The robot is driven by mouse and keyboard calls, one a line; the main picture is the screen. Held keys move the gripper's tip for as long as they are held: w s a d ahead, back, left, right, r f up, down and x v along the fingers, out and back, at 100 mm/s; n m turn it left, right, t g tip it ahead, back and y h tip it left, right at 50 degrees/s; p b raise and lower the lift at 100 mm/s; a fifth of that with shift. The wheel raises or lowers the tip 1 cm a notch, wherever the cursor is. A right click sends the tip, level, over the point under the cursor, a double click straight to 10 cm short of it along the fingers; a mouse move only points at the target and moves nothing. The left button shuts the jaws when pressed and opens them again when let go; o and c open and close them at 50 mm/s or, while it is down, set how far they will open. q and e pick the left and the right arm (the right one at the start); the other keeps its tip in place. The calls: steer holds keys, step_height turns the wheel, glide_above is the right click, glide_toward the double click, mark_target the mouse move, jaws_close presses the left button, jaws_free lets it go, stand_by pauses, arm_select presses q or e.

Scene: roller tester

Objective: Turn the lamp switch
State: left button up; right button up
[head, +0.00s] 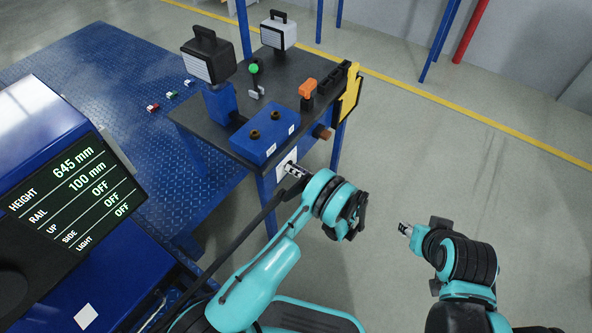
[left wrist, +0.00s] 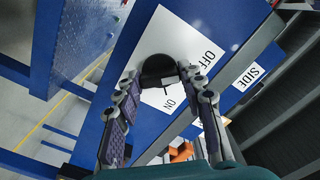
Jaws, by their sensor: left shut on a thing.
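The lamp switch is a round black knob (left wrist: 157,70) on a white plate (left wrist: 185,32) marked OFF and ON, fixed to a blue panel. In the left wrist view my left gripper (left wrist: 160,79) has its two fingers on either side of the knob, shut on it. In the head view this gripper (head: 296,171) reaches the white plate (head: 285,160) on the table's front side; the knob is hidden there. My right gripper (head: 405,229) hangs apart over the floor at right, too small to tell open or shut.
A screen (head: 75,185) at left reads LIGHT OFF, height 645 mm, rail 100 mm. The dark tabletop (head: 235,135) carries a black lamp (head: 208,58), a white lamp (head: 278,33), a blue box (head: 263,136) and an orange handle (head: 307,88). A SIDE label (left wrist: 249,77) is beside the switch. Floor at right is clear.

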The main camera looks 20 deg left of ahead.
stand_by(0.3)
arm_select(q)
steer(key=o, duration=1.2)
steer(key=shift+c, duration=0.2)
steer(key=shift+r, duration=0.1)
step_height(320, 180, up, 10)
steer(key=shift+f, duration=0.1)
steer(key=shift+f, duration=0.1)
